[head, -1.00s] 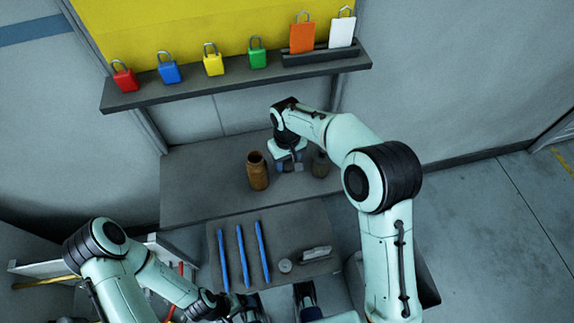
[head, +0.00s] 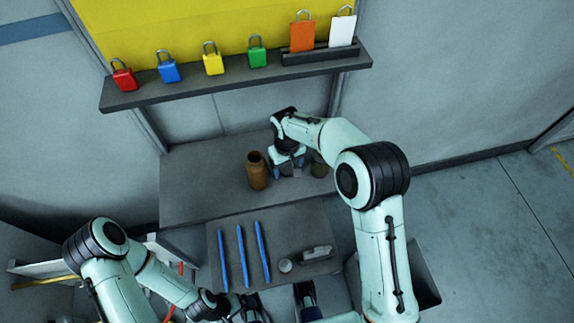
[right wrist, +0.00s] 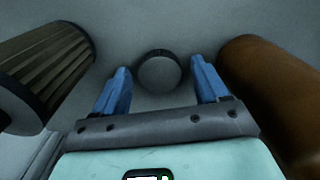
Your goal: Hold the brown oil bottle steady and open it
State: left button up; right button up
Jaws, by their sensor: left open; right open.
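The brown oil bottle (head: 258,172) stands upright on the grey bench. Its top shows a dark open mouth with no cap on it. In the right wrist view its brown side (right wrist: 275,85) is at the right, apart from the fingers. My right gripper (head: 287,168) is low over the bench, just right of the bottle. It is open, its blue fingers (right wrist: 160,90) apart. A small round grey cap-like piece (right wrist: 159,72) shows between and beyond the fingertips, seemingly on the bench. My left gripper (head: 250,308) is open at the bottom edge, far from the bottle, partly cut off.
A dark ridged jar (head: 319,165) stands right of my right gripper; it also shows in the right wrist view (right wrist: 45,75). In front, a grey mat (head: 218,232) bears blue sticks, a small disc (head: 285,265) and a pale block (head: 317,253). A padlock shelf (head: 235,85) hangs above.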

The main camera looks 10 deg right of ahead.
aim_at(287, 169)
pick_arm(q)
jog(key=shift+w+r+p, duration=0.2)
jog(key=shift+r+p, duration=0.5)
pick_arm(e)
notch_tip(287, 169, up, 12)
jog(key=shift+r, duration=0.15)
pick_arm(q)
jog(key=shift+s, duration=0.1)
pick_arm(e)
jog(key=shift+s, duration=0.1)
